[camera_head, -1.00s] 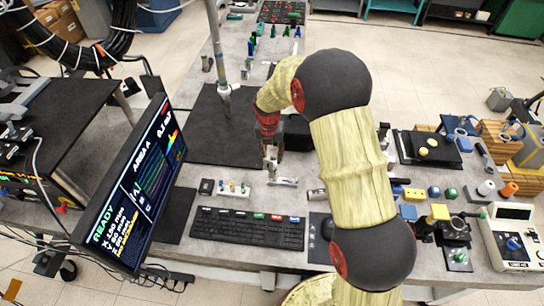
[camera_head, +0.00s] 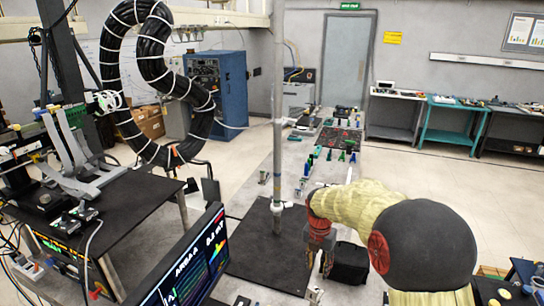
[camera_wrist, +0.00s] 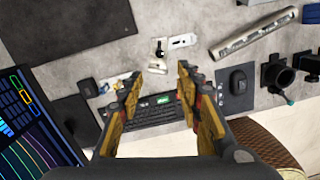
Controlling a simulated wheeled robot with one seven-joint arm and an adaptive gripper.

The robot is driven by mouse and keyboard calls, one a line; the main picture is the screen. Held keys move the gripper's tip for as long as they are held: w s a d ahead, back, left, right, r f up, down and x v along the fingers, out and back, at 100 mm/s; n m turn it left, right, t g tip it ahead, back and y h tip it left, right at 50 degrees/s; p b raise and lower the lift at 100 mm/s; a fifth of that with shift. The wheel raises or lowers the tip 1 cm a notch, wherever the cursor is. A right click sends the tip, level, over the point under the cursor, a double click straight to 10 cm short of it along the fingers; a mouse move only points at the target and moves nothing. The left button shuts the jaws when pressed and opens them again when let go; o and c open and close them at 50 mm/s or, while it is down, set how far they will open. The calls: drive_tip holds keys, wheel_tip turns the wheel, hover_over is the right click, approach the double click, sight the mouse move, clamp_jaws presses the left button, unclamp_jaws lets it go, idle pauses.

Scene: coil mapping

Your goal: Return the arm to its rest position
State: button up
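My arm reaches over the grey bench from the lower right of the head view. My gripper (camera_head: 325,262) points down near the black box, to the right of the upright pole. The wrist view shows its two yellow-brown fingers (camera_wrist: 157,92) spread apart with nothing between them. The gripper is open and above the bench. The keyboard (camera_wrist: 152,116) and a small silver metal part (camera_wrist: 182,41) lie below it. The fingertips look clear of both.
A monitor (camera_head: 190,262) is at lower left. The black box (camera_head: 348,266) is close to my gripper. A mouse (camera_wrist: 238,81) and a long silver bar (camera_wrist: 254,33) lie on the bench. Open floor lies right.

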drive_tip(key=s+r+m+t+b, duration=0.2)
drive_tip(key=s+r+m+b, duration=0.2)
drive_tip(key=s+m, duration=1)
drive_tip(key=s+d+r+m+t+b, duration=0.1)
drive_tip(key=s+r+m+t+b, duration=0.2)
drive_tip(key=s+m, duration=1.2)
drive_tip(key=s+r+b, duration=0.2)
drive_tip(key=s, duration=0.2)
drive_tip(key=shift+s+y, duration=0.2)
drive_tip(key=shift+y, duration=0.2)
drive_tip(key=shift+r, duration=0.1)
